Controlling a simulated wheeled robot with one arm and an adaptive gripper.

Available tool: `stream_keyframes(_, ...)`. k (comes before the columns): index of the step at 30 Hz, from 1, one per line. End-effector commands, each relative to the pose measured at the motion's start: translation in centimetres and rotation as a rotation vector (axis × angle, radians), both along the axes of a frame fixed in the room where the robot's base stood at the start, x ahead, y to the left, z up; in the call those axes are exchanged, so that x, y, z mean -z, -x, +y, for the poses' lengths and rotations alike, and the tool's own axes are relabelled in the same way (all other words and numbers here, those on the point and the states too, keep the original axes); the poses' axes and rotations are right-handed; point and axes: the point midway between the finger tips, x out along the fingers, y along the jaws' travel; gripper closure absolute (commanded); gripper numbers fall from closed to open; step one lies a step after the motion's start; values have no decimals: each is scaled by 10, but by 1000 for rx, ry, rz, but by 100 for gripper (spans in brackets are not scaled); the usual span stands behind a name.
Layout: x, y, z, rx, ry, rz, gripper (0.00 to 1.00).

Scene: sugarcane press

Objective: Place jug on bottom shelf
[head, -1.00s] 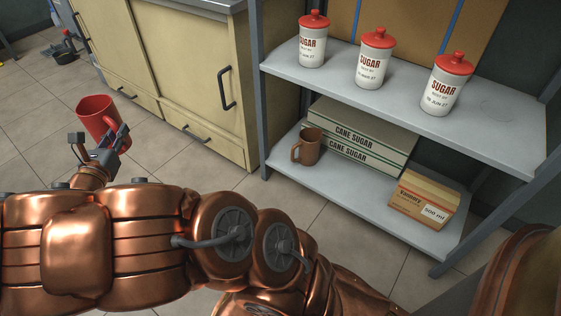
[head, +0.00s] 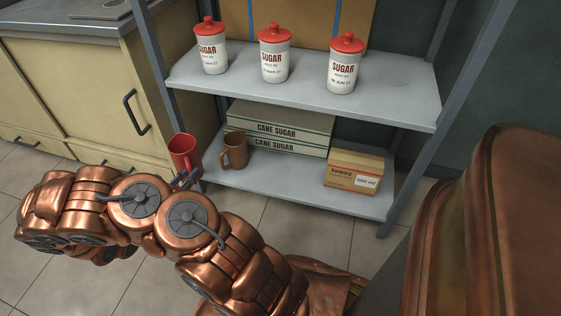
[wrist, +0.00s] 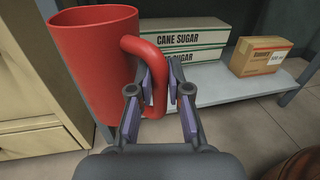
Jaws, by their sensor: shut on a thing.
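A red jug (head: 183,151) is held upright by my gripper (head: 187,178), just in front of the left end of the bottom shelf (head: 290,190). In the wrist view my gripper (wrist: 160,103) is shut on the handle of the red jug (wrist: 92,60), whose body lies to the left of the fingers. In the head view part of the gripper is hidden behind my arm. I cannot tell whether the jug is over the shelf edge. A brown mug (head: 235,151) stands on the bottom shelf just right of the red jug.
White cane sugar boxes (head: 285,133) lie stacked at the back of the bottom shelf, and a brown carton (head: 350,170) stands at its right. Bare shelf shows between mug and carton. Several sugar canisters (head: 274,57) stand on the upper shelf (head: 300,93). A cabinet (head: 90,95) is at left.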

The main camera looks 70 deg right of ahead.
Motion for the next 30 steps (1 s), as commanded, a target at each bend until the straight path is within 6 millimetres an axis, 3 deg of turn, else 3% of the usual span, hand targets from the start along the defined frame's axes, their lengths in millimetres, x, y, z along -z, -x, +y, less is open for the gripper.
stream_keyframes(1, 14, 24, -14, 61, -2, 8, 100)
stream_keyframes(7, 55, 113, -51, 277, 0, 6, 100)
stream_keyframes(12, 82, 191, -64, 450, 2, 4, 100)
stream_keyframes(16, 96, 235, -64, 548, 2, 2, 100)
stream_keyframes(22, 106, 268, -62, 622, 5, -3, 100)
stream_keyframes(26, 110, 266, -73, 631, 3, -7, 100)
stream_keyframes(30, 114, 253, -98, 632, 5, -7, 100)
